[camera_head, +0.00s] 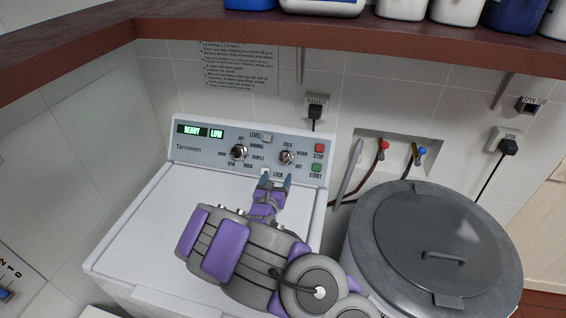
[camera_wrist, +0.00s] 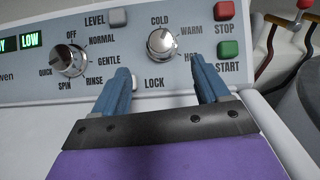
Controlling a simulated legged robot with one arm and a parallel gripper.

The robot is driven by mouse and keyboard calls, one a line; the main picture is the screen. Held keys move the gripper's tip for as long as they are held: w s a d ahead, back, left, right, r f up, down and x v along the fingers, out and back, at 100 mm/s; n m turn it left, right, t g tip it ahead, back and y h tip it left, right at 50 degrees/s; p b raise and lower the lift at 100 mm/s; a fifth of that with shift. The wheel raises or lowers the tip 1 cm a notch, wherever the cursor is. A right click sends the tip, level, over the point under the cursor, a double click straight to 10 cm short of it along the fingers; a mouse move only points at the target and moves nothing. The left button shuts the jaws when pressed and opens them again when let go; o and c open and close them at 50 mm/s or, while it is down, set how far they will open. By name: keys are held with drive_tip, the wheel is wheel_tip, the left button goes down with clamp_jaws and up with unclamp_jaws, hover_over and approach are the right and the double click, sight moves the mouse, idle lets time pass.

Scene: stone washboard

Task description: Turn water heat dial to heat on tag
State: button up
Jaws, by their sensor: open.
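The water heat dial (camera_head: 287,157) is a round silver knob on the right half of the washer's control panel (camera_head: 218,150). In the wrist view, the dial (camera_wrist: 164,45) has tags COLD above, WARM at upper right and HOT at right. The HOT tag (camera_wrist: 190,56) is partly covered by my right finger. I cannot tell for sure which tag the dial points at. My gripper (camera_wrist: 160,70) is open and empty, its blue fingers spread left and right just below the dial. In the head view my gripper (camera_head: 276,177) is in front of the panel's lower edge.
A second dial (camera_wrist: 70,60) for the wash cycle is at left. The red STOP (camera_head: 319,149) and green START (camera_head: 317,168) buttons are to the right. A LOCK button (camera_wrist: 134,82) is near my left finger. A grey lidded bin (camera_head: 435,235) stands right of the washer.

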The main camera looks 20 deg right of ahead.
sight(283, 159)
drive_tip(key=b+x, duration=0.1)
drive_tip(key=x, duration=0.9)
drive_tip(key=shift+d+r+b, duration=0.1)
drive_tip(key=shift+b, duration=0.25)
drive_tip(key=c, duration=1)
